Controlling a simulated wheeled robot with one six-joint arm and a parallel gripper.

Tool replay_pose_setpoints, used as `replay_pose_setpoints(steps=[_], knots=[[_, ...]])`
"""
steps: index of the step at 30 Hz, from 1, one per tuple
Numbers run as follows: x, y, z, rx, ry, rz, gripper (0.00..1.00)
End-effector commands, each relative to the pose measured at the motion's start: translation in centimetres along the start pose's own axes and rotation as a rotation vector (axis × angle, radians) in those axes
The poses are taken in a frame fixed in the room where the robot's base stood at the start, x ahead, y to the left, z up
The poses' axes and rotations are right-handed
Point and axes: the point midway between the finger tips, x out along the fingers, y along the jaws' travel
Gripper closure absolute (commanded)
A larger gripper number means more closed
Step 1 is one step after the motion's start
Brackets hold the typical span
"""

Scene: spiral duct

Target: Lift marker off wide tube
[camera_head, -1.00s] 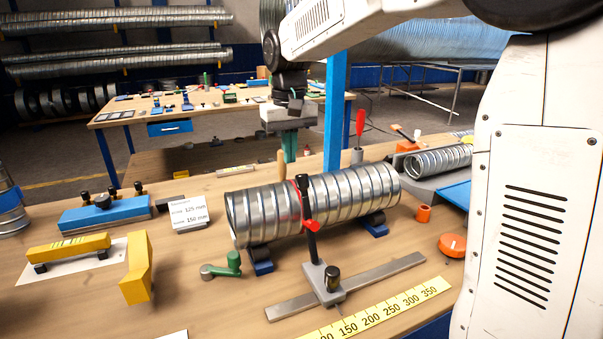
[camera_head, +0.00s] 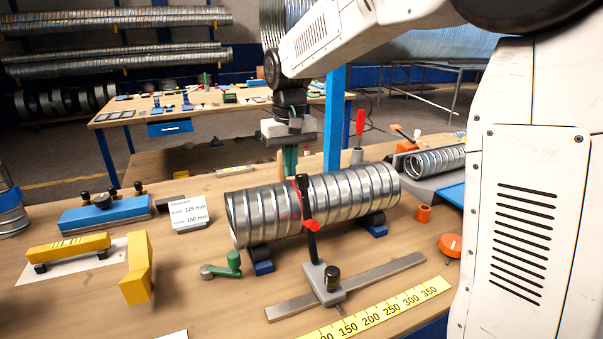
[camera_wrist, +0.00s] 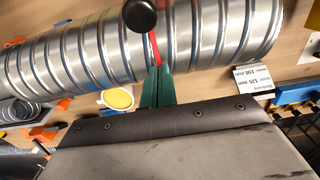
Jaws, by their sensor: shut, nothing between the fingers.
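The wide tube (camera_head: 345,203) is a ribbed silver spiral duct lying across blue-footed rollers on the bench. It also fills the top of the wrist view (camera_wrist: 75,52). A thin red strip, seemingly the marker (camera_head: 297,192), lies against the tube's ribs; in the wrist view it is a short red band (camera_wrist: 155,47) beside a black knob. My gripper (camera_head: 290,168) points down at the tube's far side, its lower tips partly hidden by the tube. In the wrist view its green fingers (camera_wrist: 157,78) are together and empty, close by the red band's end. Contact cannot be told.
A black post with a red pointer (camera_head: 312,226) stands in front of the tube on a grey slide rail (camera_head: 385,273). A green crank (camera_head: 232,264), yellow block (camera_head: 137,268) and white label card (camera_head: 189,213) are nearby. A blue upright (camera_head: 335,120) rises behind the tube.

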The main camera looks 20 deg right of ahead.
Motion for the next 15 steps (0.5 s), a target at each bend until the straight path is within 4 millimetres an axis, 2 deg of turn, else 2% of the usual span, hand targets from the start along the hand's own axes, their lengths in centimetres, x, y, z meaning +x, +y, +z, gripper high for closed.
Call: replay_pose_setpoints(steps=[15], knots=[[-0.2,0.0,1.3,0.000,0.000,0.000,1.00]])
